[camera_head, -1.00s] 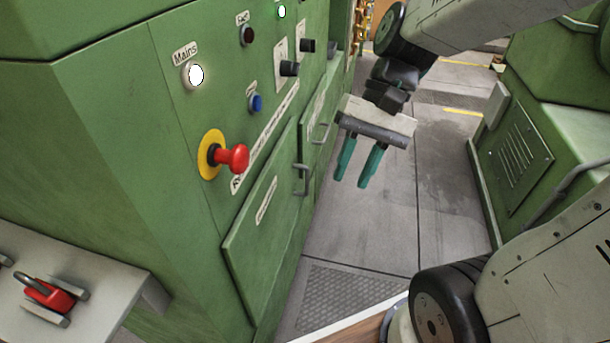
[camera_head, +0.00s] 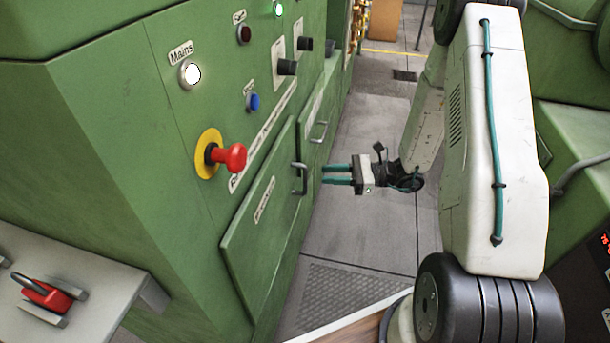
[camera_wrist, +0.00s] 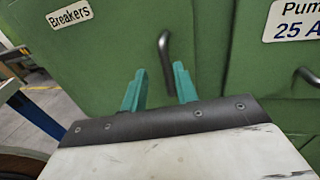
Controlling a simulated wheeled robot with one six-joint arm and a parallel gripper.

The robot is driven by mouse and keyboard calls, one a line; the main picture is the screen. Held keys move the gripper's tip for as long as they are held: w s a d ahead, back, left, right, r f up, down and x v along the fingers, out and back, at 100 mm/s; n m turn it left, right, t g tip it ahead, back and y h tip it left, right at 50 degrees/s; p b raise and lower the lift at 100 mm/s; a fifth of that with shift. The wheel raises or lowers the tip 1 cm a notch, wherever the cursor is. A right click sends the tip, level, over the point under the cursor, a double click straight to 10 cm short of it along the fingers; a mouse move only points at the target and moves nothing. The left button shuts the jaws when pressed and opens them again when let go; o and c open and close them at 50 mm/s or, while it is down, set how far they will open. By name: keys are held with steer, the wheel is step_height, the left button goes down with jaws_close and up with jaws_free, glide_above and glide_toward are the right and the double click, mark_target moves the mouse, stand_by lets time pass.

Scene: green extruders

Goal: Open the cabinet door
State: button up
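The green cabinet has a near door (camera_head: 262,215) with a label and a dark handle (camera_head: 300,178) at its right edge. Both look shut against the frame. A second door (camera_head: 313,108) with its own handle (camera_head: 319,131) is beyond it. My gripper (camera_head: 324,174) points left at the near door's handle, a short way off it. In the wrist view, the handle (camera_wrist: 166,62) stands ahead, between and beyond the two teal fingers (camera_wrist: 160,88). The fingers are apart with nothing between them. The "Breakers" label (camera_wrist: 70,14) marks the door at left.
A red knob (camera_head: 234,157) on a yellow disc sticks out of the panel above the near door. A grey shelf with a red-handled item (camera_head: 45,292) is at lower left. Another green machine (camera_head: 575,130) stands at right. The floor between is clear.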

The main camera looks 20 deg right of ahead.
steer(key=f, duration=0.1)
glide_above(305, 190)
steer(key=shift+w+d+m+t, duration=0.15)
steer(key=shift+w+m+t, duration=0.15)
steer(key=shift+w+m, duration=0.1)
steer(key=shift+c, duration=0.2)
jaws_close()
